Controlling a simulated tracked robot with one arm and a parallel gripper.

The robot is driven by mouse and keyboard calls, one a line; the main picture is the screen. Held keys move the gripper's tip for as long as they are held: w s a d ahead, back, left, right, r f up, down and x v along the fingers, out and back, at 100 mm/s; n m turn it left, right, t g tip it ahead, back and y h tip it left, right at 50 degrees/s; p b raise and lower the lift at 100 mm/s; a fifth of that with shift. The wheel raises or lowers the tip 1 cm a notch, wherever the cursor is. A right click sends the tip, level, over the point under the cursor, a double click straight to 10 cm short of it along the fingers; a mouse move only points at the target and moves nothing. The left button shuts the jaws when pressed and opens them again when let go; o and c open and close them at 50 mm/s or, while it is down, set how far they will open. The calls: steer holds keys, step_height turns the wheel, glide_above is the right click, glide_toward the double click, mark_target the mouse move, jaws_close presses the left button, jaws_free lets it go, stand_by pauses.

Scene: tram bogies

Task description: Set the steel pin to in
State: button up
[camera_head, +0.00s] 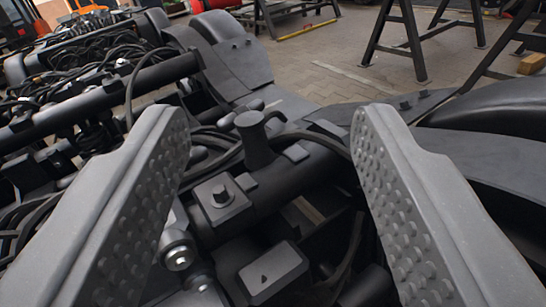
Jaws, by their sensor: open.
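My gripper (270,117) is open, its two grey studded fingers wide apart and empty. Between and beyond the fingers stands a dark upright cylinder (257,140) with a hooked rod at its top, on a thick black tube. A bright metal rod end (179,254) shows low beside the left finger, partly hidden by it. I cannot tell for sure which of these is the steel pin, nor whether it is in or out. Neither is touched by the fingers.
A black block with a bolt (222,198) and a grey box (273,272) sit close below the cylinder. Cables run around the bogie frame. A curved dark wheel cover (482,110) is at right. Trestles (400,40) stand on the paved floor (310,75) behind.

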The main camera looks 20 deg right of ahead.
steer(key=shift+n+t+y, duration=0.3)
steer(key=shift+t+y, duration=0.1)
steer(key=shift+y, duration=0.2)
steer(key=shift+a+r, duration=0.3)
steer(key=shift+r, duration=0.45)
steer(key=shift+a+r, duration=0.35)
steer(key=shift+r, duration=0.4)
steer(key=shift+a+r, duration=0.3)
steer(key=shift+r, duration=0.45)
steer(key=shift+c, duration=0.3)
